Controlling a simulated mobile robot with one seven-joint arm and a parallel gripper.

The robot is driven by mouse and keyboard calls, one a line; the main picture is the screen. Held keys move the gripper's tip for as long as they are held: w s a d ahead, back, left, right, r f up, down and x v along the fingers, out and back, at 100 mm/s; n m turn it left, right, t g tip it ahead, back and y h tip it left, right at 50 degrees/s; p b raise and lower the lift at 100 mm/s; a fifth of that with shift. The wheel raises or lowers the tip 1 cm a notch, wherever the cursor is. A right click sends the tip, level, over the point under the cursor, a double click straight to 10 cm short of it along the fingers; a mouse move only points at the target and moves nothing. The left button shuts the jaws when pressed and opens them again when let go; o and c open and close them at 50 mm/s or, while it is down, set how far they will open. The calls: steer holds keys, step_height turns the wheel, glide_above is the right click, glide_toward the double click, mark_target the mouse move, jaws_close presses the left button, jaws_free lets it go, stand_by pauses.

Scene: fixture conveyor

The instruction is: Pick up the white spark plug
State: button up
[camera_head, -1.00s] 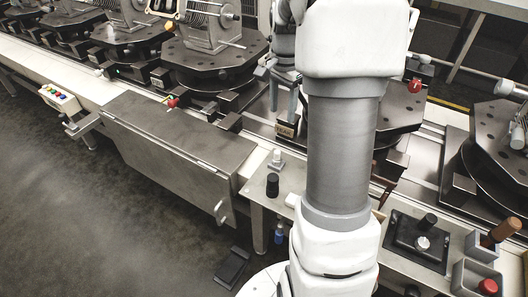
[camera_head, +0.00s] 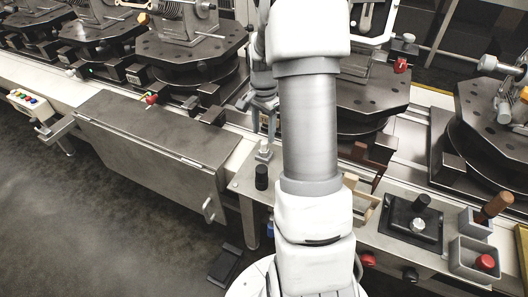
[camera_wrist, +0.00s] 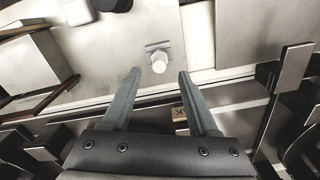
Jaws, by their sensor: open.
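The white spark plug (camera_head: 265,150) stands on the metal side table in the head view, just behind a black cylinder. In the wrist view the white spark plug (camera_wrist: 158,62) shows from above, just beyond the fingertips and roughly centred between them. My gripper (camera_wrist: 159,75) is open, with nothing between its fingers. In the head view my gripper (camera_head: 264,128) hangs above and behind the spark plug, apart from it, partly hidden by my arm.
The black cylinder (camera_head: 261,177) stands close in front of the plug. A grey metal cabinet (camera_head: 150,150) is to the left. A black tray (camera_head: 412,225) and grey bins (camera_head: 474,262) lie to the right. Conveyor fixtures (camera_head: 375,98) line the back.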

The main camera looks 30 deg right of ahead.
mark_target(264, 142)
step_height(264, 142, down, 5)
steer(key=shift+d+f+b, duration=0.1)
steer(key=shift+f+b, duration=0.05)
steer(key=shift+b, duration=0.55)
jaws_close()
